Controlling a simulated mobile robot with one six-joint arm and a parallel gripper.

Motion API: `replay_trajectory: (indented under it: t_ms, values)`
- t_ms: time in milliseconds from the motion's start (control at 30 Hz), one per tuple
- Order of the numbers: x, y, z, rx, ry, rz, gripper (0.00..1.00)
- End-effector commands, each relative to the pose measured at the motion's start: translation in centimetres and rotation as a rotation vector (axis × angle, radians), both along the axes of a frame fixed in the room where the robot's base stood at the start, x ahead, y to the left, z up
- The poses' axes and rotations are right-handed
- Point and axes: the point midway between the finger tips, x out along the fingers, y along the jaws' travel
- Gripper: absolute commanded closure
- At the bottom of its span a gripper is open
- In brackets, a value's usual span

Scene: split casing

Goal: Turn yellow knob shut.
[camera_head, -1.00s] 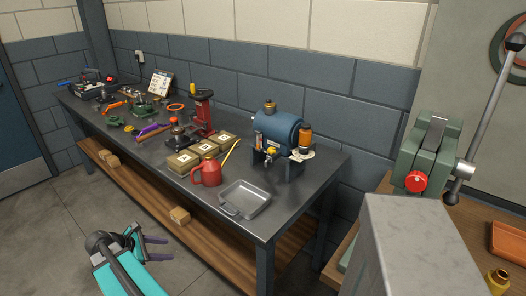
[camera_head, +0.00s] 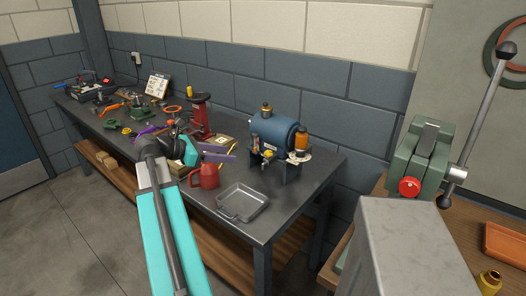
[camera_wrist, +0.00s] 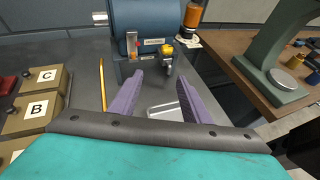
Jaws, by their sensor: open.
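The yellow knob (camera_head: 267,154) is on the front of the blue cylindrical tank (camera_head: 277,129), low on its near side. In the wrist view the knob (camera_wrist: 168,51) shows on a small metal valve just below the tank (camera_wrist: 146,20). My gripper (camera_head: 232,153) is open, with purple fingers, left of the tank and above the bench. In the wrist view its fingers (camera_wrist: 158,85) are apart and empty, pointing toward the tank, with the knob beyond the tips. The knob is not touched.
A grey tray (camera_head: 242,202) lies on the bench before the tank. Boxes B (camera_wrist: 38,109) and C (camera_wrist: 50,75) stand further left. An orange-filled cylinder (camera_head: 301,140) is at the tank's right.

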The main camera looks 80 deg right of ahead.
Motion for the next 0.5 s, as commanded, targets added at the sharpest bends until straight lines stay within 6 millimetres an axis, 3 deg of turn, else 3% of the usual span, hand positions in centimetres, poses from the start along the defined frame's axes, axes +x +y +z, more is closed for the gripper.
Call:
replay_trajectory:
  t_ms: [33, 167, 500]
  values:
    - [-1.0, -0.3, 1.2, 0.002, 0.010, -0.013, 0.57]
    - [-2.5, -0.6, 2.5, 0.012, 0.029, -0.028, 0.57]
    - [-2.1, -0.5, 2.2, 0.012, 0.028, -0.023, 0.57]
